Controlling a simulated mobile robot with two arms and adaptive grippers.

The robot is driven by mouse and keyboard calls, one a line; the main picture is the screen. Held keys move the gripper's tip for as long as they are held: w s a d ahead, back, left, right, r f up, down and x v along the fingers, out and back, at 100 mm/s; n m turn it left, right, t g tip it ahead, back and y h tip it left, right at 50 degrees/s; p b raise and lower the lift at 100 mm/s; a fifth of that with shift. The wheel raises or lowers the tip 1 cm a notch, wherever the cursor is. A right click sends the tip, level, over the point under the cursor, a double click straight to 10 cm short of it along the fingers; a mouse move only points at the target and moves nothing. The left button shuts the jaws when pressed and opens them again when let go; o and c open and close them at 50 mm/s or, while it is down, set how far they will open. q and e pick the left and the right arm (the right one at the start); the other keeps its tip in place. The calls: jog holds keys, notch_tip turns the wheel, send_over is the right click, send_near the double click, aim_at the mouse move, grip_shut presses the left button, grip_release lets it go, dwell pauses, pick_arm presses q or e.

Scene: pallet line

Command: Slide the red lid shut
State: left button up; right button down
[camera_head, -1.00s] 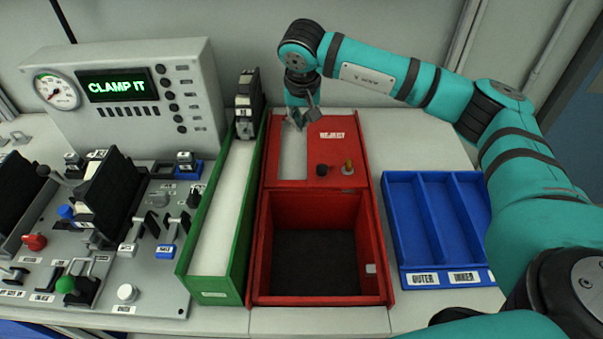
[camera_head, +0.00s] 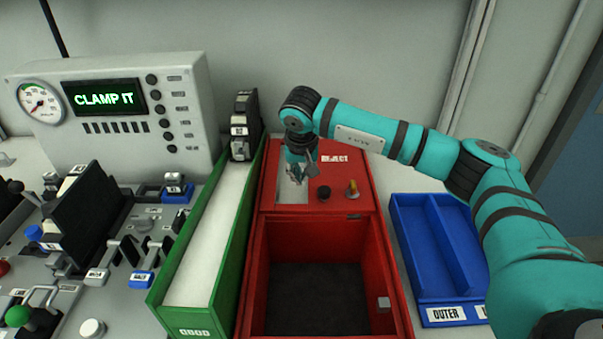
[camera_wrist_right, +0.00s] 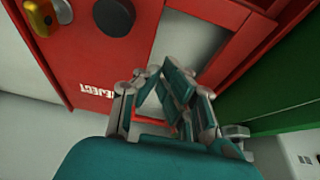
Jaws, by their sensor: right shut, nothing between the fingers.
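The red lid (camera_head: 345,180), marked REJECT, covers the back part of the red box (camera_head: 381,248). The box's front part is open and shows a dark floor. The lid carries a black knob (camera_head: 324,192), a brass-coloured knob (camera_head: 352,189) and a pale rectangular recess or window (camera_head: 292,194) at its left. My right gripper (camera_head: 296,182) is shut and empty, pointing down over this pale area. In the right wrist view its fingertips (camera_wrist_right: 172,82) come together beside the red frame of the pale area; contact is unclear. My left gripper is not in view.
A long green tray (camera_head: 205,240) stands close along the box's left side, with a black and grey block (camera_head: 241,125) at its back end. A blue divided tray (camera_head: 432,250) lies at the right. A control panel (camera_head: 125,105) reading CLAMP IT stands at the left.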

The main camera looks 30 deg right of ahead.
jog(key=b+x, duration=0.2)
jog(key=x, duration=0.3)
jog(key=shift+s+a, duration=0.1)
jog(key=shift+s, duration=0.05)
jog(key=s, duration=0.1)
jog(key=s+a+r+p, duration=0.1)
jog(key=s, duration=0.1)
jog(key=shift+s+a+r+p, duration=0.2)
jog(key=shift+a+p, duration=0.1)
jog(key=shift+s+a, duration=0.1)
jog(key=shift+s, duration=0.15)
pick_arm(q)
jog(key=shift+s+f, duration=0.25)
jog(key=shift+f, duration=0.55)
pick_arm(e)
jog(key=shift+w, duration=0.1)
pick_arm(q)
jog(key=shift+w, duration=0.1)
pick_arm(e)
jog(key=shift+f, duration=0.1)
